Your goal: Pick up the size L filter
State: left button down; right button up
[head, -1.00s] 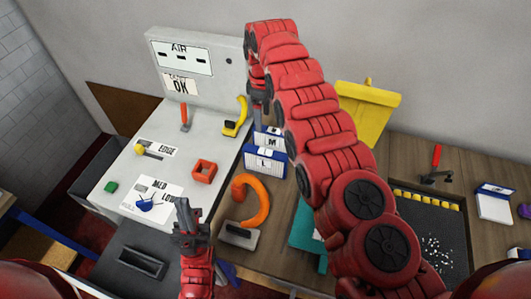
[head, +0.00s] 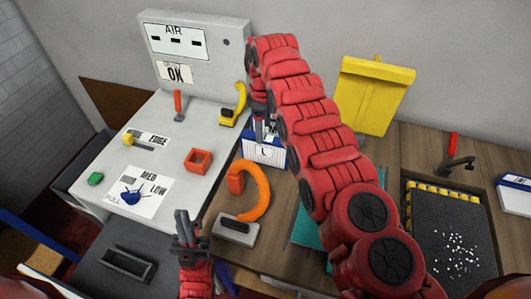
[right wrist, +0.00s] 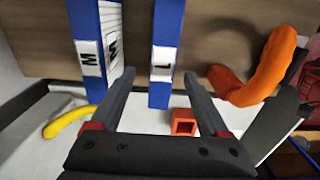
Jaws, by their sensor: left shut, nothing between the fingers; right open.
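The size L filter (head: 262,153) is a blue and white box with an L label, standing on the wooden bench in the head view. In the right wrist view, the L filter (right wrist: 166,50) lies between the open fingers of my right gripper (right wrist: 157,75), with a gap on each side. A size M filter (right wrist: 92,52) stands to the left, outside the left finger. In the head view my right gripper (head: 261,130) is just above the L filter and hides the M filter. My left gripper (head: 185,228) is shut and empty, low in front of the grey machine.
An orange hook-shaped tool (head: 258,190) on a grey base stands close right of the filters. A red square block (head: 198,161) and a yellow-handled lever (head: 234,106) are on the machine (head: 105,160) to the left.

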aim_at(266, 137)
jog(key=shift+s+d+f+p, duration=0.1)
jog(key=shift+s+d+p, duration=0.1)
jog(key=shift+p, duration=0.4)
notch_tip(266, 137, down, 4)
jog(key=shift+s+d+r+p, duration=0.1)
jog(key=shift+s+r+p, duration=0.05)
jog(key=shift+p, duration=0.65)
jog(key=shift+f, duration=0.45)
grip_shut()
